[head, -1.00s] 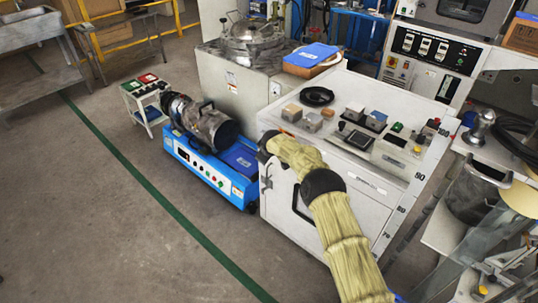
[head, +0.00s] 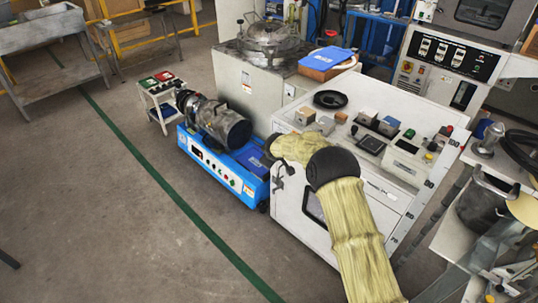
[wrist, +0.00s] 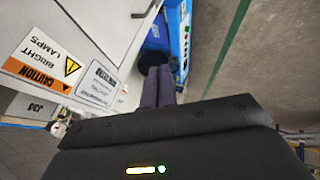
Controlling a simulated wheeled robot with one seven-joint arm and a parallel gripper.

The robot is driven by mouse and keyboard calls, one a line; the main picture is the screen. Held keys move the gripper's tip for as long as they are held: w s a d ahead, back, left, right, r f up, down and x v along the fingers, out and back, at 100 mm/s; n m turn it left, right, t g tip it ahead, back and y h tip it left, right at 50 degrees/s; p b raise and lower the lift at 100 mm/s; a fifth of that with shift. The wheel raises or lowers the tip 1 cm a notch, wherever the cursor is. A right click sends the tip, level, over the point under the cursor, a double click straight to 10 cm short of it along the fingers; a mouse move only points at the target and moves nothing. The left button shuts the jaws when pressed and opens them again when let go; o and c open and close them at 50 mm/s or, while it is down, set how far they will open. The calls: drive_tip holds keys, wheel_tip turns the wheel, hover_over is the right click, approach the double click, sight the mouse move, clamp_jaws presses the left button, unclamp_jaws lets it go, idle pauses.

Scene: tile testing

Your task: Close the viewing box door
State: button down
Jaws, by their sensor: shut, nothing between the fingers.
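The viewing box is the white cabinet (head: 395,208) at the right of centre in the head view. My arm covers part of the front, and I cannot tell whether the door stands slightly ajar. My gripper is at the box's upper left front corner, mostly hidden by my arm there. In the wrist view my gripper (wrist: 158,75) is shut and empty, beside white panels with a "Caution bright lamps" label (wrist: 42,60). Contact with the panels is unclear.
A blue machine with a metal cylinder (head: 225,150) stands close left of the box. Small blocks and a black ring (head: 331,99) lie on the box top. A bench with a metal pot (head: 485,210) is at the right. Open floor lies at the left and front.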

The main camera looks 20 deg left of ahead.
drive_tip(key=v, duration=0.3)
drive_tip(key=a+v, duration=0.1)
drive_tip(key=v, duration=0.1)
drive_tip(key=shift+s, duration=0.4)
drive_tip(key=shift+w+d, duration=0.1)
drive_tip(key=shift+d, duration=0.1)
